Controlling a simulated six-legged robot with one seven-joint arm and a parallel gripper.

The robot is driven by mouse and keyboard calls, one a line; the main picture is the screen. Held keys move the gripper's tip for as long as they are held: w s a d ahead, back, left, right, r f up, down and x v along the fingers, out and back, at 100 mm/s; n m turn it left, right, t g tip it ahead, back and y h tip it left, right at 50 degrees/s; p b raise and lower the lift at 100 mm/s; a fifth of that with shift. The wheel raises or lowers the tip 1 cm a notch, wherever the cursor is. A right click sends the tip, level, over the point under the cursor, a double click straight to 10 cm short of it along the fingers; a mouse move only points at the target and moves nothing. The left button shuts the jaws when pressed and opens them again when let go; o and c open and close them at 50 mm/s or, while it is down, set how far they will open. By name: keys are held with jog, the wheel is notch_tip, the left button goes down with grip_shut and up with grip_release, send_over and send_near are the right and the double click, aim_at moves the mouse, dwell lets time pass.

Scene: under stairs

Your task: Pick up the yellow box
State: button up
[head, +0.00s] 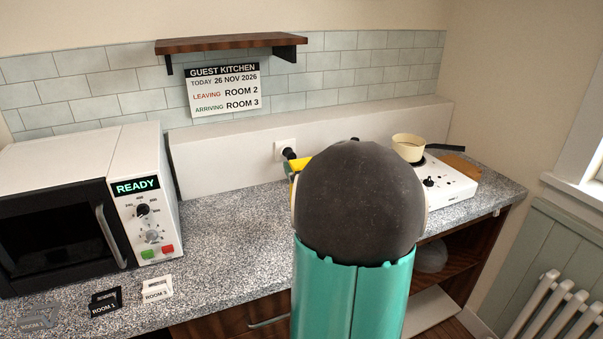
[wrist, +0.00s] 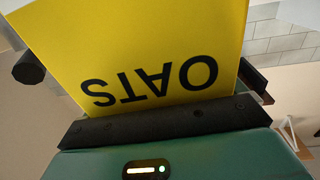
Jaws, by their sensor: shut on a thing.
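The yellow box (wrist: 150,45) fills the upper part of the wrist view, with the word OATS upside down on its face. My gripper (wrist: 165,120) is shut on it, with a dark jaw bar across the box's near end. In the head view only a small yellow piece of the box (head: 297,166) shows, left of my arm's dark round joint. My arm hides the rest of the box and the gripper in that view. Whether the box touches the counter cannot be seen.
A white microwave (head: 145,190) reading READY stands left on the speckled counter (head: 225,220). A white hotplate (head: 445,185) with a cream pan (head: 408,147) stands right. Room cards (head: 105,300) lie at the front left. A wooden shelf (head: 230,43) hangs above; the counter's middle left is clear.

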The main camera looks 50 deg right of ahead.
jog(key=s+r, duration=0.4)
jog(key=s, duration=0.5)
jog(key=shift+s+a+r, duration=0.15)
jog(key=shift+s+r, duration=0.05)
dwell(0.3)
jog(key=o, duration=0.8)
jog(key=c, duration=0.7)
